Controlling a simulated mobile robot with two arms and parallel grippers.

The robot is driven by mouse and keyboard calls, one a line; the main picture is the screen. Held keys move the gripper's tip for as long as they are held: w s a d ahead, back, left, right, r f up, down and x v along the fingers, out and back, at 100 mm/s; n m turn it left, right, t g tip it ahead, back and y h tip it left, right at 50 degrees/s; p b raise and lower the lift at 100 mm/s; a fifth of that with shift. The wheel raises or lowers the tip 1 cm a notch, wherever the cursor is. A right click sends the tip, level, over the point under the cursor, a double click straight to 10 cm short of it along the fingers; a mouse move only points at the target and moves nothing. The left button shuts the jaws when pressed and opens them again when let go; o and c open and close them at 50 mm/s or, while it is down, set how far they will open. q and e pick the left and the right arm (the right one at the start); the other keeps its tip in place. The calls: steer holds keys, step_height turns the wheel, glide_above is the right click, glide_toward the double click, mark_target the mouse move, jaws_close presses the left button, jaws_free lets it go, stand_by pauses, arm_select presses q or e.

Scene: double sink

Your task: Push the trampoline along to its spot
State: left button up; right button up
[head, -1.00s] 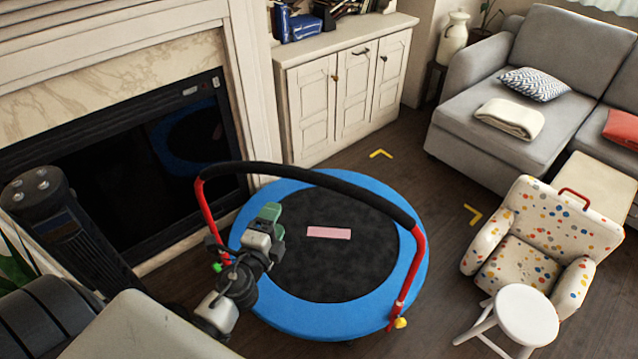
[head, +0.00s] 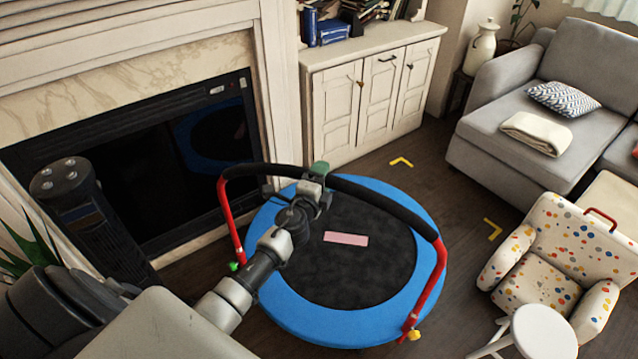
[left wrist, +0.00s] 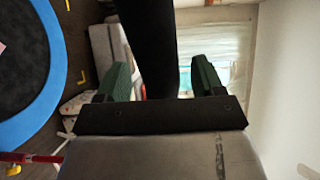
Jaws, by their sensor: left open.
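The trampoline (head: 300,321) is round, with a blue rim, a black mat and a pink label. It stands on the floor in front of the fireplace. Its padded black handlebar (head: 385,198) arches over it on red posts. My left gripper (head: 319,172) is at the top of the handlebar, left of its middle. In the left wrist view the open green fingers (left wrist: 161,78) are apart, with the black bar (left wrist: 157,40) running between them; contact cannot be told. Two yellow floor corner marks (head: 401,162) (head: 492,229) lie beyond the trampoline to the right. My right gripper is not in view.
The fireplace (head: 150,150) and white cabinet (head: 368,95) bound the left and back. A grey sofa (head: 520,110), dotted armchair (head: 550,265) and white stool (head: 543,335) stand at the right. Dark floor is bare around the yellow marks.

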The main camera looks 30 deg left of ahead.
arm_select(q)
steer(key=shift+c, duration=0.3)
jaws_close()
steer(key=shift+f, duration=0.2)
stand_by(0.5)
